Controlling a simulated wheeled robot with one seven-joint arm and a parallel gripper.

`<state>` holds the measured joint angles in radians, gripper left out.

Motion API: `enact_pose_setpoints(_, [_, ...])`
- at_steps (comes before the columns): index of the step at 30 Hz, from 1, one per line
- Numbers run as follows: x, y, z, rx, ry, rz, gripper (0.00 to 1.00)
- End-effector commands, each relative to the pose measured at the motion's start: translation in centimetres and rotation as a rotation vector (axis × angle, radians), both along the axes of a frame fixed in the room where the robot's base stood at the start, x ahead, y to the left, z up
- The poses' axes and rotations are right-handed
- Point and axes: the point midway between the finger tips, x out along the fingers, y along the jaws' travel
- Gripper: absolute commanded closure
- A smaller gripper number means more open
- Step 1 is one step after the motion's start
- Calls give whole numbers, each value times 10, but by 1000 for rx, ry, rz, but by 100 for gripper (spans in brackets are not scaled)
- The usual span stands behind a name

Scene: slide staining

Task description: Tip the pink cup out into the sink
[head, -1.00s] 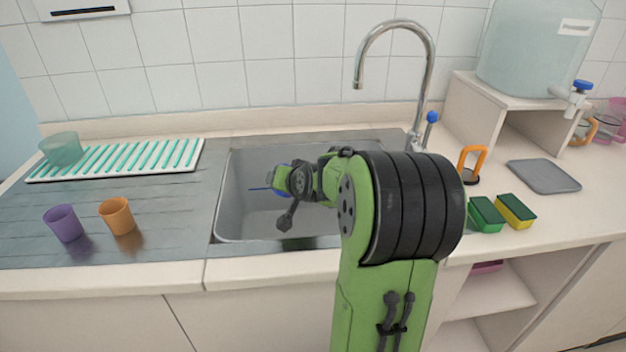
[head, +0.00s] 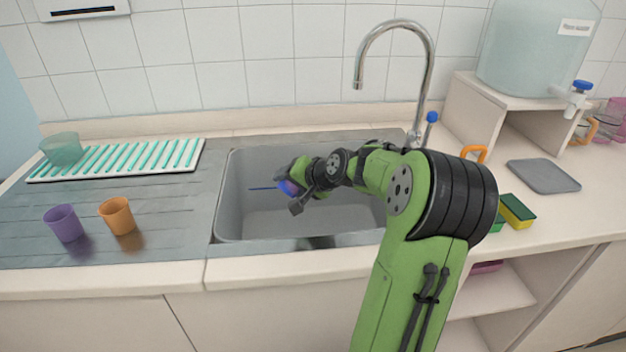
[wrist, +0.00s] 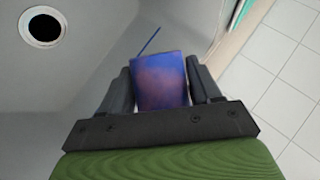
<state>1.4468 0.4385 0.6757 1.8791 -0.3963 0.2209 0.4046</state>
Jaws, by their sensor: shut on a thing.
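My gripper (head: 290,186) is inside the sink's outline in the head view, above the grey basin (head: 240,215). It is shut on a small blue-violet thing with a pinkish tint (wrist: 160,82), seen between the two fingers in the wrist view. This may be the pink cup, but its colour looks mostly blue and its mouth is not clear. A thin blue line or stick (wrist: 149,41) sticks out past it; in the head view it points left. I cannot tell whether anything is inside it. The sink drain (wrist: 44,28) shows in the wrist view.
A purple cup (head: 64,223) and an orange cup (head: 117,216) stand on the left drainboard. A greenish cup (head: 62,149) is on the ribbed rack (head: 130,160). The tap (head: 428,80) rises behind the sink. A yellow-green sponge (head: 517,211) and a grey mat (head: 543,176) lie right.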

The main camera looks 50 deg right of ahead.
Motion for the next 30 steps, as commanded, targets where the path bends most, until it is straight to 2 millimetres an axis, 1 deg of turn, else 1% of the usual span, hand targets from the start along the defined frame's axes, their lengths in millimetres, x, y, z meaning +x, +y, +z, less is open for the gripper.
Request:
enact_pose_setpoints(11, [0,-1,4,83,-8,0,68])
enact_pose_setpoints(24, [0,-3,13,247,-20,0,68])
enact_pose_setpoints(30, [0,-3,13,267,-22,0,68])
